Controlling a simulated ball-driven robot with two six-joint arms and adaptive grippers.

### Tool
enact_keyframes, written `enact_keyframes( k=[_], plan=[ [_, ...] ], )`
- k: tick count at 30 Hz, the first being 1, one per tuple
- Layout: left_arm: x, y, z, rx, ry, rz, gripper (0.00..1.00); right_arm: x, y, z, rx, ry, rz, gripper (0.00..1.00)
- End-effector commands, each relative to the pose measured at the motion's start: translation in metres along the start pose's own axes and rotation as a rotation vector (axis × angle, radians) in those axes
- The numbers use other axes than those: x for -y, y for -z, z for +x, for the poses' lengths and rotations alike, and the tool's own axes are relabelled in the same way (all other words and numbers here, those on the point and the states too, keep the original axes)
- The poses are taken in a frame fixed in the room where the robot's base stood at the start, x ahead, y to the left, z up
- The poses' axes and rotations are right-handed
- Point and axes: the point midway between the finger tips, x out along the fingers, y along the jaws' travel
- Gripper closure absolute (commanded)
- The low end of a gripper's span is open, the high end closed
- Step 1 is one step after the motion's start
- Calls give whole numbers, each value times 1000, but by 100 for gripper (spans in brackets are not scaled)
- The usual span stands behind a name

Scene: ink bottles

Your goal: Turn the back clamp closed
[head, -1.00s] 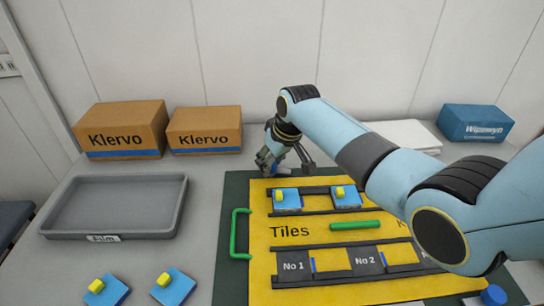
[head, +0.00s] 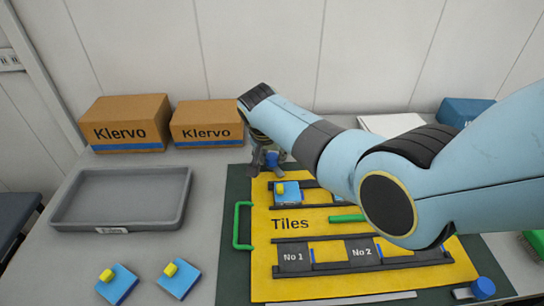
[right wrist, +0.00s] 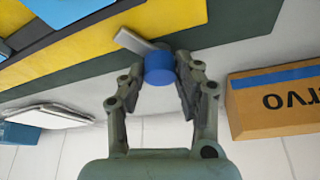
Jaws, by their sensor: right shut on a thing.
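The back clamp has a blue round knob (head: 271,159) and a grey bar (right wrist: 137,42). It stands at the back edge of the yellow board (head: 263,222). My right gripper (right wrist: 158,80) has its fingers on both sides of the knob and is shut on it. In the right wrist view the bar runs from the knob (right wrist: 160,68) toward the upper left, by the yellow edge; I cannot tell how far it overlaps the board. In the head view my right arm hides much of the board's back right. My left gripper is out of view.
Blue tiles with yellow knobs sit on the board (head: 287,193) and on the table (head: 118,284). A second blue clamp knob (head: 483,288) is at front right. A grey tray (head: 62,222) and Klervo boxes (head: 125,125) stand at left and back left.

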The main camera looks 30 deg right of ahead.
Motion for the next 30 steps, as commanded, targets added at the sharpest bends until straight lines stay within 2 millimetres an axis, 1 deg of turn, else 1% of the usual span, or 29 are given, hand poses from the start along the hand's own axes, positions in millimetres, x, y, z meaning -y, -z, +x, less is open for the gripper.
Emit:
enact_keyframes(
  k=[1,6,15,22,30],
  plan=[
    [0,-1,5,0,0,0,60,2,0,1,-2,-13,39,100],
    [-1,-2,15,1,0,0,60,2,0,2,-2,-70,176,100],
    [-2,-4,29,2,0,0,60,3,1,1,-2,-144,353,100],
    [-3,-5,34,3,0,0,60,3,1,0,-1,-172,423,100],
    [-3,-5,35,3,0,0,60,3,1,0,0,-181,444,100]
  ],
)
